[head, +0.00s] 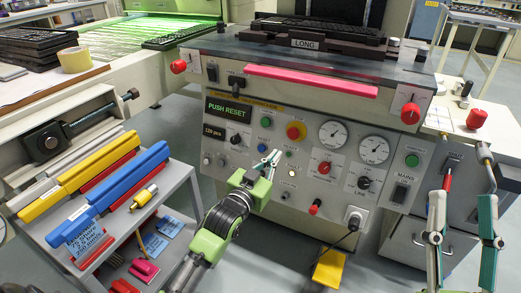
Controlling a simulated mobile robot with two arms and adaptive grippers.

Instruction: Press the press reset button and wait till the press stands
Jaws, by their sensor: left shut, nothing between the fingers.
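The press's control panel (330,190) faces me, and its display (228,110) reads "PUSH RESET".
A grey cart (175,185) at the left holds yellow and blue bars. A red-pink bar (310,80) runs along the press front, with red knobs at both ends. A plug with a cable (355,217) and a yellow pedal (329,268) are low on the press.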

